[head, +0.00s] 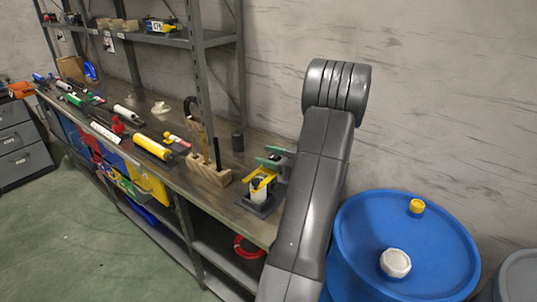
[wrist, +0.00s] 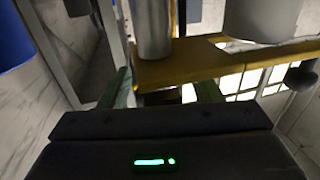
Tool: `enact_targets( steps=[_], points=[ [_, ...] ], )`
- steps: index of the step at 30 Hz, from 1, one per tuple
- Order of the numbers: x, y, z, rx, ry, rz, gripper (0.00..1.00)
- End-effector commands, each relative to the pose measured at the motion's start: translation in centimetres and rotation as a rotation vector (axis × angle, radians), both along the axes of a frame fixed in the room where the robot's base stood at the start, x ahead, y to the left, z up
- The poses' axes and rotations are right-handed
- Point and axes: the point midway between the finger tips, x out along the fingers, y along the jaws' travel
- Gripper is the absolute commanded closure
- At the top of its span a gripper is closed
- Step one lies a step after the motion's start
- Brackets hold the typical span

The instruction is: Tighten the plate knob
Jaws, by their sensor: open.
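A small fixture with a yellow plate (head: 262,176) and a white body stands on a dark base (head: 259,204) near the right end of the bench. My gripper (head: 271,160), with green fingers, is just above and behind it. In the wrist view the yellow plate (wrist: 190,66) crosses close in front of my open gripper (wrist: 165,88). A grey metal cylinder (wrist: 151,28) stands at the plate, between the finger lines. A dark rounded knob (wrist: 301,74) shows at the right edge; I cannot tell whether it is the plate knob. Contact with the fingers is unclear.
A wooden block holding tools (head: 207,174) and a dark cylinder (head: 238,140) stand left of the fixture. A blue barrel (head: 400,235) is right of my arm. Several tools lie along the bench's left part.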

Motion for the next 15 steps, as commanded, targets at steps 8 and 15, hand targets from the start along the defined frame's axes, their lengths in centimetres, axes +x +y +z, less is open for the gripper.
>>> enact_targets(
  steps=[8,15],
  points=[
    [0.04,0.08,-0.03,0.000,0.000,0.000,0.44],
    [0.04,0.06,-0.02,0.000,0.000,0.000,0.86]
  ],
)
